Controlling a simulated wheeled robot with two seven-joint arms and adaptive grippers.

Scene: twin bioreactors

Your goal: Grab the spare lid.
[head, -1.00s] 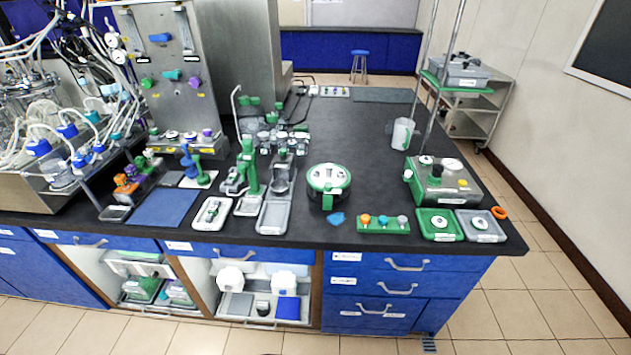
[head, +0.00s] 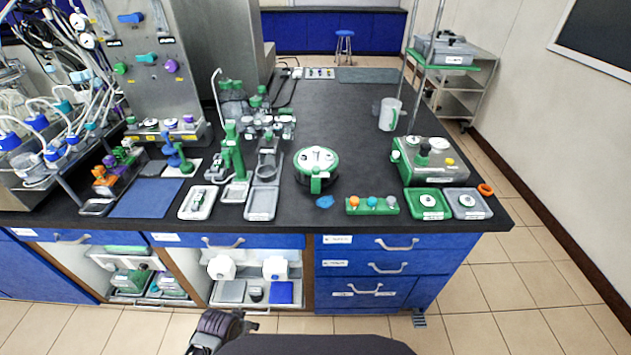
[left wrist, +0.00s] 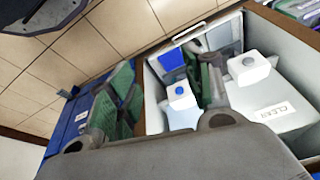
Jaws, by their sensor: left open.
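I cannot tell for sure which thing is the spare lid, because the labels are too small to read. Two small round white lid-like pieces sit at the bench's right front: one on a green tray (head: 430,213), one on a grey tray (head: 471,213). A round vessel (head: 317,180) with a white and green top stands mid-bench. My left gripper (head: 243,324) is low in front of the bench, below the counter and far from those trays. In the left wrist view it is open and empty (left wrist: 148,136), facing the open shelf. My right gripper is not in view.
The open shelf (left wrist: 150,90) under the counter holds white bottles (left wrist: 250,68) and a bin marked CLEAN (left wrist: 270,110). A green rack with coloured knobs (head: 372,206) and a blue mat (head: 147,198) lie along the front.

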